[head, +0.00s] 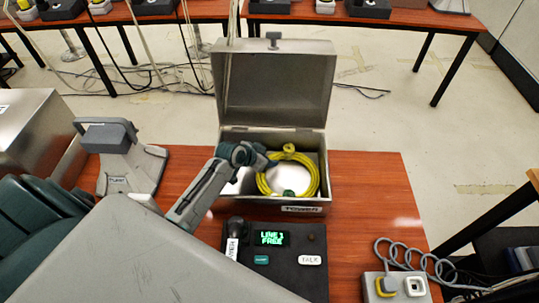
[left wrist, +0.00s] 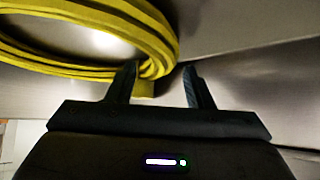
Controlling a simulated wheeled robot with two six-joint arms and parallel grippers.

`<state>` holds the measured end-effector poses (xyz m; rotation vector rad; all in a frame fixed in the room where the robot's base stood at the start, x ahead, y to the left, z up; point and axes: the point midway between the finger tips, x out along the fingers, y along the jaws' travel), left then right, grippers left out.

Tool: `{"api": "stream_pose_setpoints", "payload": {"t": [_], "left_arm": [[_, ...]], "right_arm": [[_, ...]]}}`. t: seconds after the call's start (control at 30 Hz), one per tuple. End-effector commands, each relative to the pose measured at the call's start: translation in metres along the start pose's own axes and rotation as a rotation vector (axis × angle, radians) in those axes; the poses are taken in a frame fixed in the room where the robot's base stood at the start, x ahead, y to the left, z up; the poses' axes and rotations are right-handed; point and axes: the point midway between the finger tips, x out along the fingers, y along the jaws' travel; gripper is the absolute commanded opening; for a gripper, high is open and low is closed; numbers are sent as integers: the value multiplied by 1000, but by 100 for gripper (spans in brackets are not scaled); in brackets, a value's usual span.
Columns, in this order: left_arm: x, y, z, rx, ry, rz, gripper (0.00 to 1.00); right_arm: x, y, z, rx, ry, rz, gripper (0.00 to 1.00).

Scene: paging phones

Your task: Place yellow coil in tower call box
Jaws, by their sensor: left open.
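The yellow coil (head: 313,180) lies inside the open grey call box labelled TOWER (head: 318,202), seen in the head view. The box's lid (head: 275,90) stands up at the back. My left gripper (head: 270,162) reaches into the box from the left, at the coil's upper left side. In the left wrist view the coil (left wrist: 85,73) fills the upper left. My left gripper (left wrist: 160,85) is open there, its left finger at the coil's edge and its right finger clear of it. Whether they touch I cannot tell. My right gripper is not in view.
A dark console (head: 285,270) with a lit LINE 1 FREE display stands in front of the box. A grey stand (head: 130,165) and a metal case (head: 35,130) are at the left. A small box with a coiled cord (head: 400,288) sits front right. Bare table (head: 375,190) lies right of the box.

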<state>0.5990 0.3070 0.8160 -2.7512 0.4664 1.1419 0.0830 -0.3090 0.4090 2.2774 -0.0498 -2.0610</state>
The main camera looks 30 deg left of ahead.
Motion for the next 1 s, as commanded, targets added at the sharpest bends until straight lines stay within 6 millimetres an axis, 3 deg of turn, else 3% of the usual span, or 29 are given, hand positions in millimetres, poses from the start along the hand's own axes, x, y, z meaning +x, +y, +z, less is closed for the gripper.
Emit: {"api": "stream_pose_setpoints", "payload": {"t": [0.03,0.1,0.5,0.7,1.0], "left_arm": [[-14,0,-5,1,-2,0,47],[-26,0,-5,1,-2,0,47],[-85,0,-3,1,-2,1,47],[-97,0,-1,0,-1,0,47],[-97,0,0,0,0,1,47]], "right_arm": [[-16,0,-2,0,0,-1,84],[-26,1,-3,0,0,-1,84],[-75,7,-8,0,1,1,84],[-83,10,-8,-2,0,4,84],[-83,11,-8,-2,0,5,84]]}}
